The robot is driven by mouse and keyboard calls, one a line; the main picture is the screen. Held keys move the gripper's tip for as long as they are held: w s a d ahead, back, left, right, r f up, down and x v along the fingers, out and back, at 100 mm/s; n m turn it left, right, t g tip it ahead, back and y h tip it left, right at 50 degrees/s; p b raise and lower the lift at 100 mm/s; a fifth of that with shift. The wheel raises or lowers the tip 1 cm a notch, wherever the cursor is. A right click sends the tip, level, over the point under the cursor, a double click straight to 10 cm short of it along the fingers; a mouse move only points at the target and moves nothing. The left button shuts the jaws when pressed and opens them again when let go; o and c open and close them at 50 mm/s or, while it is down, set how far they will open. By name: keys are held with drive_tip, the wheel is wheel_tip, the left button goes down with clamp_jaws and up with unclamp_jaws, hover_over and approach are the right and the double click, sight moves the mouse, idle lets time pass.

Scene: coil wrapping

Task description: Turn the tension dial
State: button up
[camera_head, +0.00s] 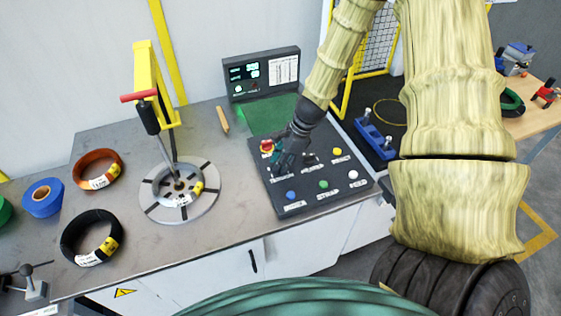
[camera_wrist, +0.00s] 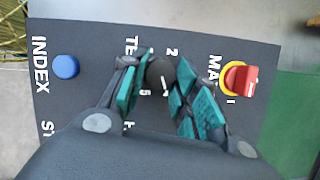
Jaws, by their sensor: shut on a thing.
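The tension dial (camera_wrist: 160,72) is a black round knob on the dark control panel (camera_wrist: 85,105), with a white mark and printed numbers around it. In the wrist view my gripper (camera_wrist: 158,80) has its teal-padded fingers on both sides of the dial and is shut on it. In the head view my gripper (camera_head: 284,160) is down at the left part of the control panel (camera_head: 322,200), and the dial is hidden behind it. The label beside the dial is partly covered by a finger.
A red switch on a yellow base (camera_wrist: 240,78) and a blue INDEX button (camera_wrist: 65,66) flank the dial. Green and white buttons sit nearby. Left on the bench are a round turntable (camera_head: 205,205), orange coil (camera_head: 97,157) and black coil (camera_head: 75,225). A display (camera_head: 262,75) stands behind.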

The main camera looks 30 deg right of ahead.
drive_tip(key=m+t+b, duration=0.1)
drive_tip(key=m, duration=0.1)
drive_tip(key=m+h+b, duration=0.1)
drive_tip(key=m+b, duration=0.1)
drive_tip(key=m, duration=0.1)
drive_tip(key=shift+s+a+f+m+t, duration=0.1)
drive_tip(key=shift+a+f+m+t, duration=0.1)
drive_tip(key=shift+m+t, duration=0.15)
drive_tip(key=m+h+b, duration=0.1)
drive_tip(key=m+b, duration=0.2)
drive_tip(key=shift+s+t+h+b, duration=0.1)
drive_tip(key=shift+t+h+b, duration=0.2)
drive_tip(key=shift+t, duration=0.05)
drive_tip(key=shift+a+r+m+b, duration=0.1)
drive_tip(key=shift+r+m+b, duration=0.05)
drive_tip(key=shift+m+b, duration=0.35)
drive_tip(key=o, duration=1)
